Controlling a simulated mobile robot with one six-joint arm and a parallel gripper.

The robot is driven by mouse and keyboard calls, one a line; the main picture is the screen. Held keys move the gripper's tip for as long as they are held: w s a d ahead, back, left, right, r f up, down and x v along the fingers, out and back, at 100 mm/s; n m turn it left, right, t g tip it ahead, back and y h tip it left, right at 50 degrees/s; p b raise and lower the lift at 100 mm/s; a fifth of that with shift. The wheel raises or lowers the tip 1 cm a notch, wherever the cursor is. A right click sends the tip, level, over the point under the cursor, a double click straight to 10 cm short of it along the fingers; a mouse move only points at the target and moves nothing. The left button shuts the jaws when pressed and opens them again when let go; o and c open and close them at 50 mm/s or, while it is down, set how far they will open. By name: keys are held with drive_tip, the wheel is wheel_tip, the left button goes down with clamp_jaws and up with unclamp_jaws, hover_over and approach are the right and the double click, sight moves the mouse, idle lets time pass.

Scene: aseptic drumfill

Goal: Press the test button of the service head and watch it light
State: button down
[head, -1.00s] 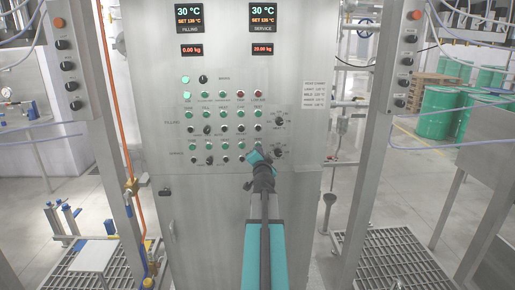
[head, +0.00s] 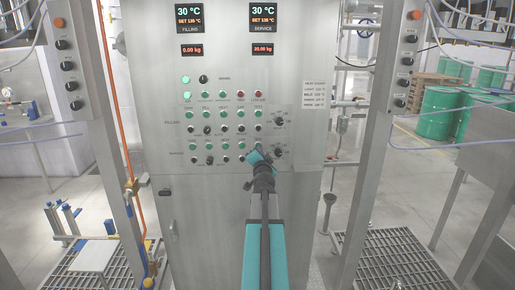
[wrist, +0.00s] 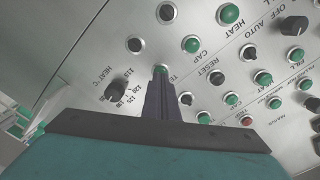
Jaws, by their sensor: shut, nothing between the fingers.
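The grey control panel (head: 220,215) stands in front of me. In the wrist view its labels appear upside down. My gripper (wrist: 161,74) is shut and empty. Its fingertips overlap a green round fitting (wrist: 162,68), whose label begins with T and is partly hidden by the fingers. I cannot tell whether they touch it or whether it is lit. A black button (wrist: 134,45) is bare beyond the tips. In the head view my gripper (head: 256,155) covers the right end of the lower control row. The service display (head: 263,18) reads 30 °C.
The CAP green fitting (wrist: 191,44) and the HEAT °C knob (wrist: 115,92) lie close on either side of the fingertips. Steel posts (head: 375,150) flank the panel. Green drums (head: 440,112) stand at the back right.

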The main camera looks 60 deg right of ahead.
drive_tip(key=shift+x, duration=1.05)
idle(1.1)
drive_tip(key=shift+a, duration=0.1)
drive_tip(key=shift+v, duration=2.45)
